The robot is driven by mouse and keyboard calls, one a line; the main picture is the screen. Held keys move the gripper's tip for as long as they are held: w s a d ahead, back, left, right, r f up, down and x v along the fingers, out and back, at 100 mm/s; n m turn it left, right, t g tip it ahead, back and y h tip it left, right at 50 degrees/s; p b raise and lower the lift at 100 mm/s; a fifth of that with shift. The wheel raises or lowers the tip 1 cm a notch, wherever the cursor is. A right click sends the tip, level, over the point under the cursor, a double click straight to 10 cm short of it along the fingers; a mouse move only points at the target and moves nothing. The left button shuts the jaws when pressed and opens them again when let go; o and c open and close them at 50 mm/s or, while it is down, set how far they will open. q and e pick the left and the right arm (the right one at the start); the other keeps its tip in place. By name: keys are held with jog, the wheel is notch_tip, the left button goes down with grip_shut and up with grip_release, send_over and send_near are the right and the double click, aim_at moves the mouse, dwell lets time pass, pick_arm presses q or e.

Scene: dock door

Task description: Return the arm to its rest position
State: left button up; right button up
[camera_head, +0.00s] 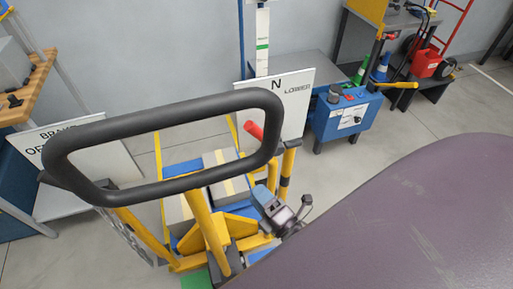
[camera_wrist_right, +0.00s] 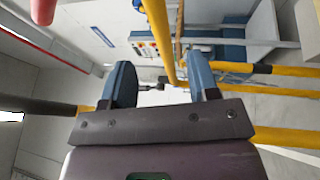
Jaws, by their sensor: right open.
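My right arm, a large purple link, fills the lower right of the head view. My right gripper (camera_head: 268,196) is small in that view, beside the yellow posts of a trolley. In the right wrist view the two blue fingers of this gripper (camera_wrist_right: 161,80) stand apart with nothing held between them. A yellow bar (camera_wrist_right: 160,40) passes beyond the gap; whether it touches a finger I cannot tell. My left gripper is not in view.
A trolley with a black loop handle (camera_head: 165,117), a yellow frame (camera_head: 205,225) and a red-ended lever (camera_head: 254,131) stands close around the gripper. A blue control box (camera_head: 341,115) and a LOWER sign (camera_head: 292,100) stand behind. Clear floor (camera_head: 395,130) lies to the right.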

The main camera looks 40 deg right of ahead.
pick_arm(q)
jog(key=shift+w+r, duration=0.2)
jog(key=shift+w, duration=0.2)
